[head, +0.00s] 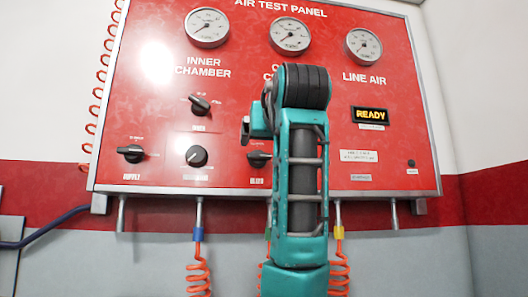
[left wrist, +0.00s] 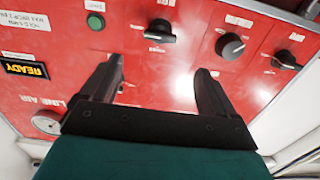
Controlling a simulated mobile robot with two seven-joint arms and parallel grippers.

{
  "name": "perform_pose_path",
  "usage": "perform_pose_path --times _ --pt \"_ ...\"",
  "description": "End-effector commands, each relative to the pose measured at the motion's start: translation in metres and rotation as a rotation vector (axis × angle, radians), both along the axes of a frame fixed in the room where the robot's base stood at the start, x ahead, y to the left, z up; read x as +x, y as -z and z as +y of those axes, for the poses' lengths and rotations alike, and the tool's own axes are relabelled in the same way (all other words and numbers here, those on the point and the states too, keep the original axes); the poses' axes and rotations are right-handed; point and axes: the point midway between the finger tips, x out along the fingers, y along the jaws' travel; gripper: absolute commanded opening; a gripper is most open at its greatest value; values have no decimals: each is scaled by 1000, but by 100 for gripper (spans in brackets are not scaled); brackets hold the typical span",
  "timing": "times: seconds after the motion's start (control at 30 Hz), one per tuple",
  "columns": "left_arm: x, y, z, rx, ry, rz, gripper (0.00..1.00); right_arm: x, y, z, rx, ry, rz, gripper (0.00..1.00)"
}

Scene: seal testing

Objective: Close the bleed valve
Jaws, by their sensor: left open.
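The bleed valve is a black knob (head: 258,159) on the red panel, marked BLEED, low and just left of my arm in the head view. Its right side is close to my arm. In the left wrist view, which is upside down, the bleed knob (left wrist: 160,30) shows whole, with its bar handle lying roughly level. My left gripper (left wrist: 160,68) is open, with nothing between its fingers. The knob lies beyond the gap between the fingertips, apart from them. In the head view my teal left arm hides most of the gripper. My right gripper is not in view.
The panel (head: 110,105) also carries a supply knob (head: 131,153), a round regulator knob (head: 196,156), a selector knob (head: 200,105), gauges and a READY display (head: 370,115). Orange coiled hoses (head: 198,275) hang below. A green button (left wrist: 95,21) shows in the wrist view.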

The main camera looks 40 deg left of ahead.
Motion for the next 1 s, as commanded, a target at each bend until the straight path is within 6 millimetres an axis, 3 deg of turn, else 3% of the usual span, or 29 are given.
perform_pose_path --times 0.3,0.5,1.0 --pt "42 -1 53 0 -3 4 89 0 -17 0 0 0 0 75" --pt "61 -1 76 0 -2 2 89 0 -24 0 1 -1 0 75" --pt "69 0 87 2 0 0 86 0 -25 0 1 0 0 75"
